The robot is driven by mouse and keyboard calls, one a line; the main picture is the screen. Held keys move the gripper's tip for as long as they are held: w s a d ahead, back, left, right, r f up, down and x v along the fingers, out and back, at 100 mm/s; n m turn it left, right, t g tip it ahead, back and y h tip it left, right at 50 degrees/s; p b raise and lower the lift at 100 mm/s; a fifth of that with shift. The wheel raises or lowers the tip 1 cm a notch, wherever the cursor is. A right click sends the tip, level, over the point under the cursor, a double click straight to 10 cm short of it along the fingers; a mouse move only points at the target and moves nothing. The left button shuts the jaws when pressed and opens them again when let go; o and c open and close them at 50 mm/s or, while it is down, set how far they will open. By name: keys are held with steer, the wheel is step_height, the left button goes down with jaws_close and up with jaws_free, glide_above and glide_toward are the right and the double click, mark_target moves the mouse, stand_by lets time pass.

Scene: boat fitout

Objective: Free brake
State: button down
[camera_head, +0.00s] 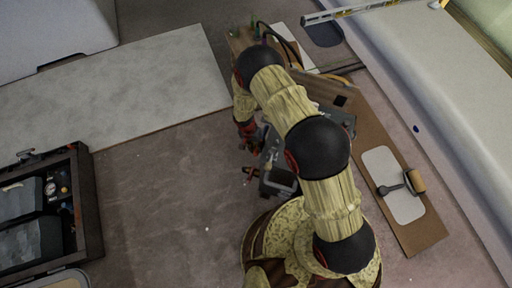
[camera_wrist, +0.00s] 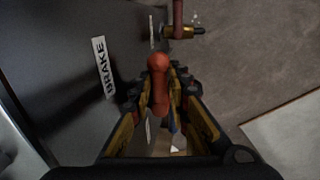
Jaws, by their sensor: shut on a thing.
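In the wrist view a dark grey panel carries a white label (camera_wrist: 104,66) reading "BRAKE". Beside it an orange-red handle with a rounded end (camera_wrist: 159,68) stands between the fingers of my gripper (camera_wrist: 162,95). My gripper is shut on this handle. The handle's lower part is hidden between the jaws. In the head view my gripper (camera_head: 247,135) is small and dark beside a grey unit (camera_head: 279,182), partly covered by my arm, so the handle cannot be made out there.
A brass fitting with a dark red stem (camera_wrist: 180,31) sits just beyond the handle. A wooden board (camera_head: 378,140) with a roller (camera_head: 416,181) lies at right. An open tool case (camera_head: 88,205) stands at left. A pale panel (camera_head: 115,88) lies at upper left. The floor between is mostly clear.

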stand_by(0.7)
steer(key=w+m+b, duration=0.1)
steer(key=m, duration=0.3)
steer(key=w+a+m+g+y+b, duration=0.1)
steer(key=w+m, duration=0.1)
steer(key=m, duration=0.3)
steer(key=w+a+m+y+b, duration=0.1)
steer(key=m, duration=0.3)
steer(key=shift+w+a+r+m, duration=0.1)
steer(key=shift+w+m, duration=0.3)
steer(key=shift+w+d+m+y+p, duration=0.2)
steer(key=shift+w+m, duration=0.25)
steer(key=shift+m, duration=0.6)
steer(key=shift+w+d+m+y+p, duration=0.15)
steer(key=shift+w+m, duration=0.25)
steer(key=shift+m, duration=0.65)
steer(key=shift+w+a, duration=0.1)
steer(key=c, duration=2.1)
jaws_free()
steer(key=o, duration=0.4)
steer(key=shift+s, duration=0.2)
